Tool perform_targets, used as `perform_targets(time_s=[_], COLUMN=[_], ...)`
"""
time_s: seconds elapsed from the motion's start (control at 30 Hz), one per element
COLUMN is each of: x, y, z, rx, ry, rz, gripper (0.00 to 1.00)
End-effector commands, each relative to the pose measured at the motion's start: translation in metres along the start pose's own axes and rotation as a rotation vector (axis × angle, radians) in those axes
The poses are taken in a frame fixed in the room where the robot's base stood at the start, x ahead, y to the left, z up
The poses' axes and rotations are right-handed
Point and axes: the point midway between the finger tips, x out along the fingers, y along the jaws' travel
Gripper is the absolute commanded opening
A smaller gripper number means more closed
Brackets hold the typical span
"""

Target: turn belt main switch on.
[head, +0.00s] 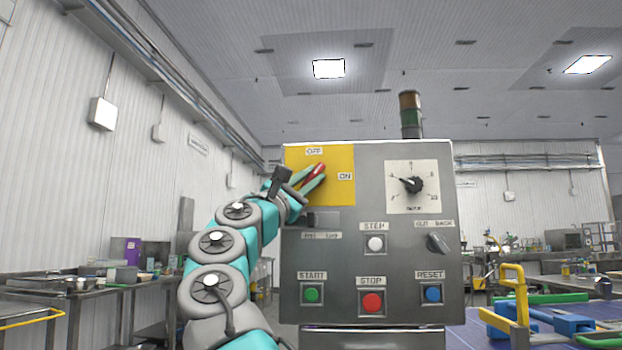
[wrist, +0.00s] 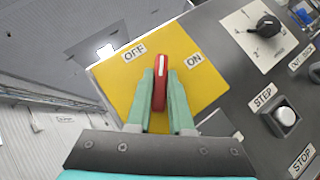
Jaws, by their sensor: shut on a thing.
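The belt main switch has a red handle (head: 319,170) on a yellow plate (head: 340,191) at the upper left of the grey control panel. The plate carries an OFF label (head: 314,151) at its top and an ON label (head: 345,176) at its right. My gripper (head: 312,179) reaches in from the left and is shut on the red handle. In the wrist view the green fingers of my gripper (wrist: 160,92) lie on both sides of the red handle (wrist: 160,86). The handle's white-marked end points between OFF and ON. The switch's base is hidden.
The panel also has a dial (head: 412,185), a STEP button (head: 375,243), a black knob (head: 438,243), and green START (head: 311,294), red STOP (head: 372,302) and blue RESET (head: 432,293) buttons. A signal tower (head: 410,115) stands on top. Tables flank the panel.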

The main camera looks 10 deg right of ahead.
Motion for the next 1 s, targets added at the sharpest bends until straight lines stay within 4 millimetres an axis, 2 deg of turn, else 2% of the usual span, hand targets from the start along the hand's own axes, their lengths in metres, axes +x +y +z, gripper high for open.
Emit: perform_targets(time_s=[1.0], x=[0.0004], y=[0.0003], z=[0.0011], rx=[0.08], ry=[-0.002], rz=[-0.08], gripper=[0.0])
